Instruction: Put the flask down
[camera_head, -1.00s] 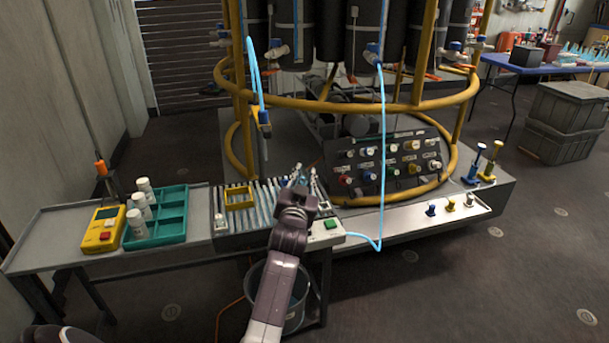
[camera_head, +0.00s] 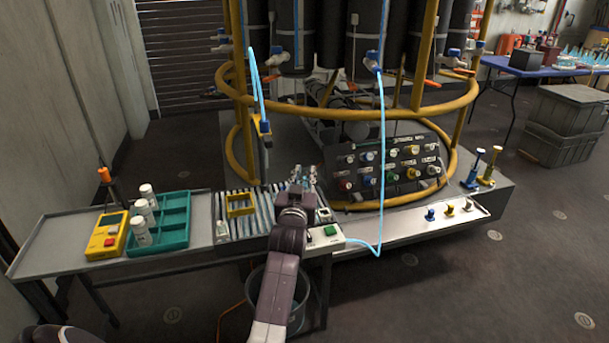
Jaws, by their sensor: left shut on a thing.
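My left gripper (camera_head: 303,174) is over the right part of a ribbed rack (camera_head: 262,222) on the metal bench, its arm reaching up from the bottom of the view. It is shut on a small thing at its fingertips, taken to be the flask. The gripper hides most of it, and its shape is too small to make out. I cannot tell whether it touches the rack. My right gripper is not in view.
A yellow frame (camera_head: 240,204) lies on the rack. A teal tray (camera_head: 174,240) with white bottles and a yellow meter (camera_head: 106,236) stand to the left. A white box with a green button (camera_head: 330,231) is at the right. The bench's left end (camera_head: 50,246) is clear.

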